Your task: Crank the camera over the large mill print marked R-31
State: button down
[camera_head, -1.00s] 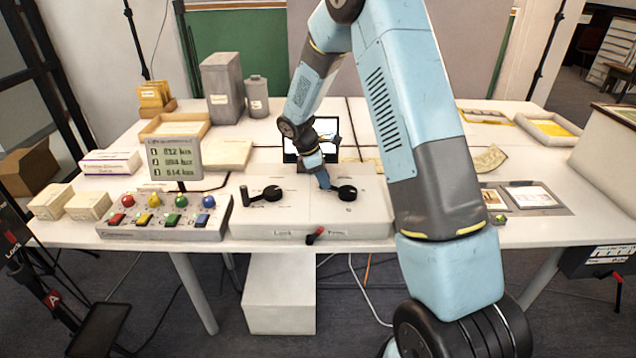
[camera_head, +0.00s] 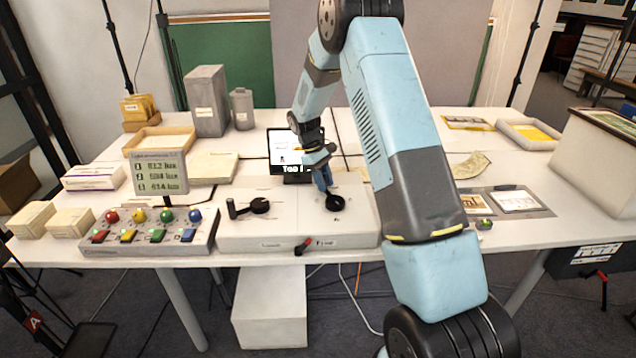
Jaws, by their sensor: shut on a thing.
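A white control box (camera_head: 290,231) stands at the table's front edge with two black cranks on top. My gripper (camera_head: 326,188) points down at the right crank (camera_head: 336,203) and is shut on its handle, at the back left of the hub; the fingers hide most of the handle. The left crank (camera_head: 260,205) is free, its handle to the left. Behind stands a small monitor (camera_head: 284,158), partly covered by my gripper, showing a pale picture and some text. Two prints lie on a grey mat at right, one of them white-bordered (camera_head: 515,201); I cannot read R-31.
A panel with coloured knobs and switches (camera_head: 150,228) and a lux display (camera_head: 160,172) stand at left. A curled sheet (camera_head: 471,166) lies on the right of the table. Grey boxes (camera_head: 206,100) stand at the back left.

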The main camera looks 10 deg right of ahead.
jog(key=shift+s+d+f, duration=0.2)
jog(key=shift+d+f, duration=0.1)
jog(key=shift+d, duration=0.4)
jog(key=c, duration=0.9)
grip_release()
jog(key=shift+c, duration=0.2)
jog(key=shift+w+a, duration=0.1)
jog(key=shift+a, duration=0.05)
jog(key=shift+w+r, duration=0.1)
jog(key=shift+a, duration=0.1)
jog(key=shift+r, duration=0.1)
